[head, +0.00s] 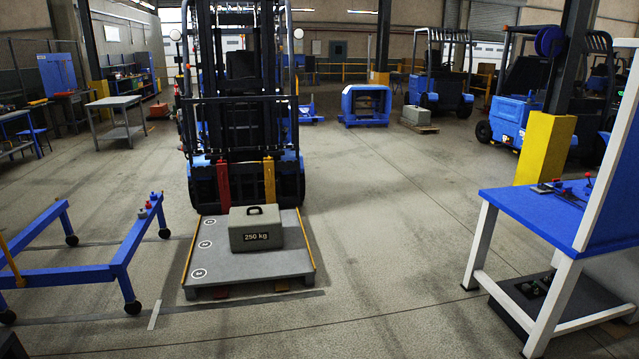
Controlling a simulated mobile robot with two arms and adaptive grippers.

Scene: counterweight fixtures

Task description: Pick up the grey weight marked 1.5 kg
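I cannot read a 1.5 kg mark anywhere in the head view. A large grey block weight (255,229) with a dark handle on top is marked 250 kg. It sits on a grey platform (235,274) in front of the forklift. Three small knob-like pieces, one red (142,214), one grey (148,205) and one blue (153,196), stand in a row on a blue frame at the left. Any marks on them are too small to read. Neither of my grippers shows in this view.
The forklift (245,110) stands behind the platform. The low blue frame (75,276) on casters is at the left. A blue-topped bench (540,215) with small red and dark items is at the right. Open floor lies between platform and bench.

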